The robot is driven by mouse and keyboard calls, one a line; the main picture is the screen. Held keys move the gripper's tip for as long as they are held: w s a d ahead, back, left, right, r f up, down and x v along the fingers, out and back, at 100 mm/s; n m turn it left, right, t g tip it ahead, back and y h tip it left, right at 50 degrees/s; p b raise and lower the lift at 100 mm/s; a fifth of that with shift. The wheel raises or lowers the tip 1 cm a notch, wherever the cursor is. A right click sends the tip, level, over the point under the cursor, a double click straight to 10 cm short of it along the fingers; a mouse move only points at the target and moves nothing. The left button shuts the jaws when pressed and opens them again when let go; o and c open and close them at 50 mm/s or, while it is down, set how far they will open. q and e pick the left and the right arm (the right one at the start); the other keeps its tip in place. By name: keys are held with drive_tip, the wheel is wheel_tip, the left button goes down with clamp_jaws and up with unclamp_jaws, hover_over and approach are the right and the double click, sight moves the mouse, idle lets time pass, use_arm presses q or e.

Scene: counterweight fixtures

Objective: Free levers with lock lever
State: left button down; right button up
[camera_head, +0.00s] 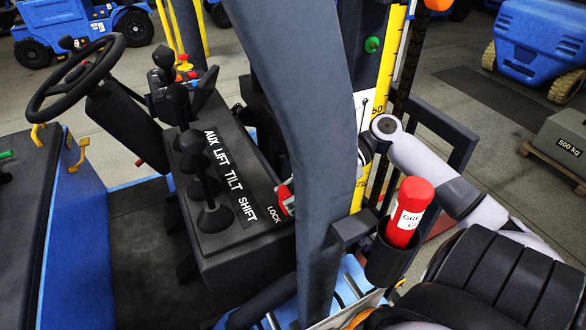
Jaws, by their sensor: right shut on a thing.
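The control console carries a row of upright black levers (207,192) with round knobs, beside the labels AUX, LIFT, TILT and SHIFT. A small red lock lever (284,193) shows at the console's right edge by the word LOCK, partly hidden by the thick dark pillar. My right arm reaches in from the right, and its gripper (367,150) passes behind this pillar. The fingers are mostly hidden there, and the grip is shut, apparently on the lock lever. My left gripper is not in view.
The dark pillar (302,100) stands between my view and the right gripper. A red grease tube (409,210) stands in a black holder near my right forearm. The steering wheel (75,78) is at the upper left. A 500 kg weight (562,138) sits at the far right.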

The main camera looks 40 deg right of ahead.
drive_tip(key=o, duration=1.2)
drive_tip(key=shift+c, duration=0.2)
drive_tip(key=shift+d, duration=0.35)
drive_tip(key=v, duration=1.1)
drive_tip(key=shift+d+r, duration=0.15)
drive_tip(key=shift+d, duration=0.05)
